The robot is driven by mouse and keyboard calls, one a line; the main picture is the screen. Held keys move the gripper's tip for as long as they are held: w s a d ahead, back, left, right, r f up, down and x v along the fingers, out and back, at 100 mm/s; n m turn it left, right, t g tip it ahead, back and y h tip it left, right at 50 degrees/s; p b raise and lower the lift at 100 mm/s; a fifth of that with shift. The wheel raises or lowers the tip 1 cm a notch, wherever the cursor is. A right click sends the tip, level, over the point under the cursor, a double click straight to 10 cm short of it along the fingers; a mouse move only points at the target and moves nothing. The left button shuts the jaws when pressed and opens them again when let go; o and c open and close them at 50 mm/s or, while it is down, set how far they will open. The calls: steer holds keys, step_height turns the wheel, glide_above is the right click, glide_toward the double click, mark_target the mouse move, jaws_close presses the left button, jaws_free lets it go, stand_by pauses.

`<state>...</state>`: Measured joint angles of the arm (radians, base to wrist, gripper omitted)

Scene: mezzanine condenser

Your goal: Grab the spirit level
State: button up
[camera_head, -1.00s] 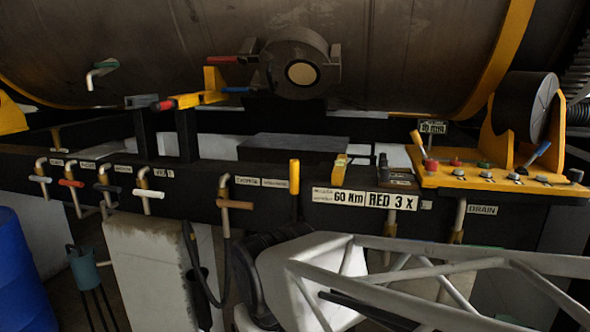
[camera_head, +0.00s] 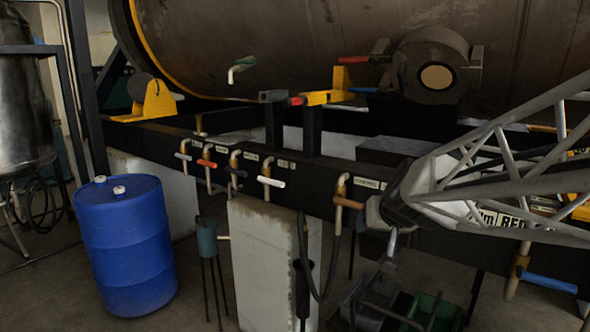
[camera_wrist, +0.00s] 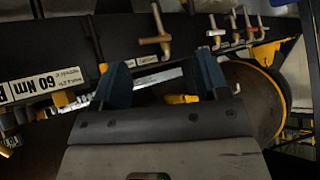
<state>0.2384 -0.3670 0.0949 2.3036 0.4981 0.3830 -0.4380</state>
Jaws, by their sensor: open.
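I cannot make out a spirit level for certain in either view. In the wrist view my gripper (camera_wrist: 163,75) shows two blue fingers set wide apart, with nothing held between them. Beyond the fingers lie a pale strip (camera_wrist: 158,79) and a small yellow part (camera_wrist: 180,98); I cannot tell what either is. The black beam (camera_wrist: 60,55) with its "60 Nm" label crosses ahead of the fingers. In the head view my pale lattice arm comes in from the right and covers part of the beam; the fingers are not clear there.
Several valves with coloured handles line the beam's front, including a white one (camera_head: 271,182). A yellow bracket (camera_head: 325,97) stands above it. A blue drum (camera_head: 126,245) stands at left, a concrete block (camera_head: 262,270) in the middle, a green bin (camera_head: 435,312) low right.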

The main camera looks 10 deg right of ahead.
steer(key=w+d+r+m+h, duration=0.1)
steer(key=w+d+m+h, duration=0.1)
steer(key=d, duration=0.8)
steer(key=w+d+r+m+h, duration=0.1)
steer(key=w+d+h, duration=0.3)
steer(key=d, duration=0.7)
steer(key=w+d+r+m+h, duration=0.1)
steer(key=w+d+m+h, duration=0.2)
steer(key=w+d, duration=0.3)
steer(key=d, duration=0.5)
steer(key=shift+w+d+m+t+h, duration=0.2)
steer(key=shift+w+m+t+h, duration=0.1)
steer(key=shift+m+h, duration=0.1)
steer(key=shift+x, duration=1.25)
steer(key=shift+x, duration=2.6)
steer(key=shift+f, duration=0.1)
